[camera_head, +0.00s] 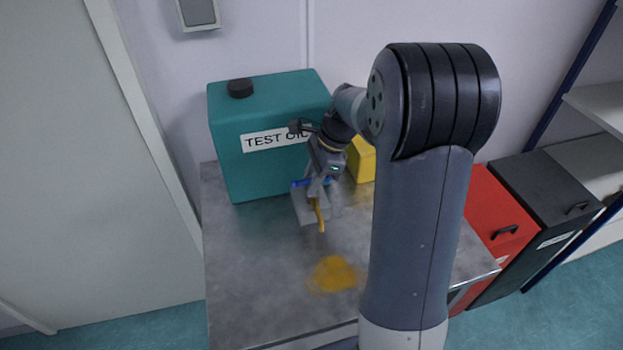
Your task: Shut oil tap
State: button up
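A teal tank (232,155) labelled "TEST OIL", with a black cap, stands at the back left of the metal table. A blue tap handle (299,183) shows low at the tank's front right. My gripper (318,190) is at the handle, pointing down, and covers its middle. I cannot tell whether its fingers touch or enclose the handle. The tap body is mostly hidden. A thin amber strand (319,215), which looks like oil, hangs below my gripper. An amber puddle (333,274) lies on the table in front.
A yellow object (361,160) stands behind my arm, partly hidden. Red (490,215) and black (545,190) bins stand right of the table (250,280). The table's front left is clear.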

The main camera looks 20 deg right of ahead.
jog(key=shift+o, duration=0.5)
jog(key=shift+r, duration=0.1)
jog(key=v, duration=1)
jog(key=shift+d+r, duration=0.2)
jog(key=shift+r, duration=0.05)
